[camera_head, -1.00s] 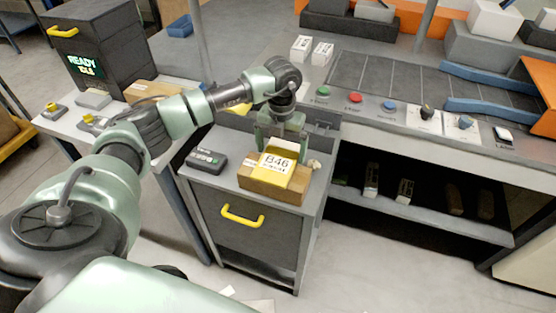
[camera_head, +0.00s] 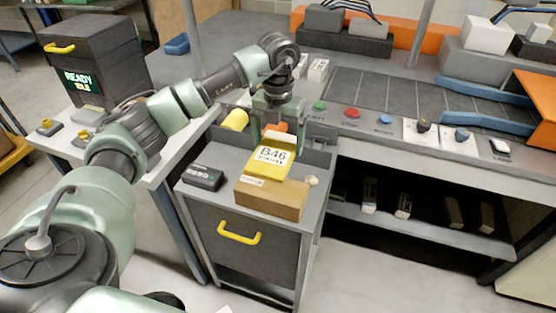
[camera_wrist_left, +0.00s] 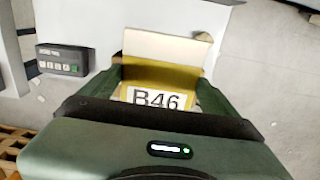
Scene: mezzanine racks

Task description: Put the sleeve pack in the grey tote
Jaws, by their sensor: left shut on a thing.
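The sleeve pack appears to be the yellow pack (camera_head: 271,164) with a white B46 label. It is tilted above a brown box (camera_head: 270,198) on a small grey cart; I cannot tell whether they touch. My left gripper (camera_head: 273,138) is shut on the pack from behind, and its fingers hide part of it. In the left wrist view the pack (camera_wrist_left: 153,98) sits between both fingers, with a pale block (camera_wrist_left: 166,46) beyond it. I cannot clearly identify a grey tote. My right gripper is not in view.
A dark handset (camera_head: 203,178) lies left of the brown box on the cart (camera_head: 240,233). A workbench with buttons (camera_head: 352,113) stands to the right, with several boxes on its dark lower shelf. A dark cabinet (camera_head: 97,62) stands at the back left.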

